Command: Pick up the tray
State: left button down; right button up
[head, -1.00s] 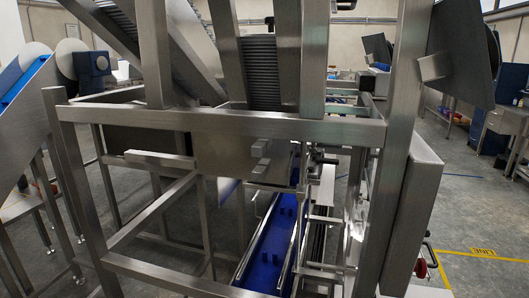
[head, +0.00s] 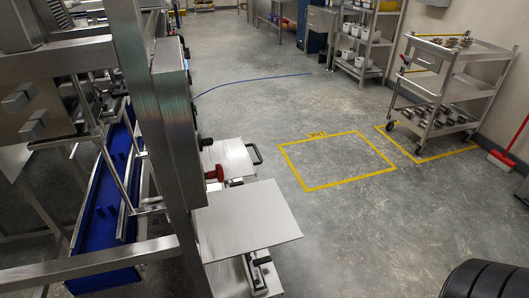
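No clamshell tray can be made out with certainty in the head view. A blue conveyor trough (head: 97,215) runs through the steel machine at the left, with small blue raised parts in it and no tray seen on it. A wheeled steel cart (head: 447,88) at the upper right holds several small items, too small to identify. Neither of my grippers is in view.
A steel machine frame (head: 160,110) fills the left side. A flat metal plate (head: 246,220) juts out from it. A yellow floor outline (head: 338,160) encloses empty floor. Shelves (head: 368,40) stand at the back, a red broom (head: 501,160) at the right wall. Open floor lies between.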

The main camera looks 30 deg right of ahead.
aim_at(220, 141)
jog(key=l, duration=2.2)
